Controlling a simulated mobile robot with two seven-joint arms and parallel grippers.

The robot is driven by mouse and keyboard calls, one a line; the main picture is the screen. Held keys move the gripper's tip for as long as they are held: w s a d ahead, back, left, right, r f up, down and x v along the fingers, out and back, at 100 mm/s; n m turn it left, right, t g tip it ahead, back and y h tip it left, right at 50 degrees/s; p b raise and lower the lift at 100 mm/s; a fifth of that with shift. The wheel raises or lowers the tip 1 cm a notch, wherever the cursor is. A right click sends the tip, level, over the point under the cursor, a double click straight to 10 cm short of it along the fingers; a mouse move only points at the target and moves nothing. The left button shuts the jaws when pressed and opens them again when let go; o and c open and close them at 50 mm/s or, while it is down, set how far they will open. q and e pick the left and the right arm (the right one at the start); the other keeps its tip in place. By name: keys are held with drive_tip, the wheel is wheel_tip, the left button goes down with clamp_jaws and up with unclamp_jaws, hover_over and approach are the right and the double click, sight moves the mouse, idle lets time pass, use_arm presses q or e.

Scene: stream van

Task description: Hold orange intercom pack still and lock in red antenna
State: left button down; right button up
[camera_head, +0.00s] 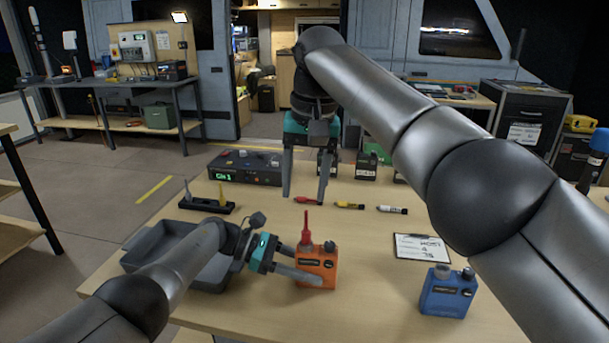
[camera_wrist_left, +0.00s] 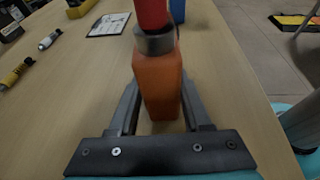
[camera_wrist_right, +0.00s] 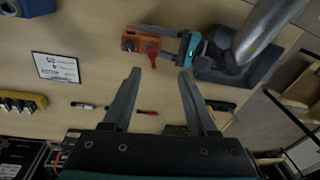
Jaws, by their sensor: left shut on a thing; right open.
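The orange intercom pack (camera_head: 318,268) stands upright on the table; it also shows in the left wrist view (camera_wrist_left: 158,85) and the right wrist view (camera_wrist_right: 140,43). The red antenna (camera_head: 306,230) stands upright on top of the pack, at its metal collar (camera_wrist_left: 155,42); I cannot tell whether it is locked. My left gripper (camera_head: 312,270) is shut on the orange pack, one finger along each side. My right gripper (camera_head: 304,195) is open and empty, pointing down above the table behind the pack. In the right wrist view its fingers (camera_wrist_right: 160,75) are spread, with nothing between them.
A blue pack (camera_head: 447,292) stands at the right, near a clipboard (camera_head: 422,247). A grey tray (camera_head: 143,247) lies left, partly under my left arm. Several markers (camera_head: 349,205) lie mid-table. A dark holder (camera_head: 205,205) holds other antennas, and a dark CH1 box (camera_head: 243,169) stands behind.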

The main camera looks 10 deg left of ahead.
sight(307, 226)
drive_tip(key=f, duration=0.3)
drive_tip(key=w+f+m+h, duration=0.1)
drive_tip(key=f, duration=0.3)
drive_tip(key=f+m, duration=0.1)
drive_tip(key=f, duration=0.2)
drive_tip(key=shift+w+f+t, duration=0.15)
drive_tip(key=shift+w+t, duration=0.2)
drive_tip(key=shift+t, duration=0.05)
clamp_jaws()
idle(0.4)
idle(0.4)
idle(0.3)
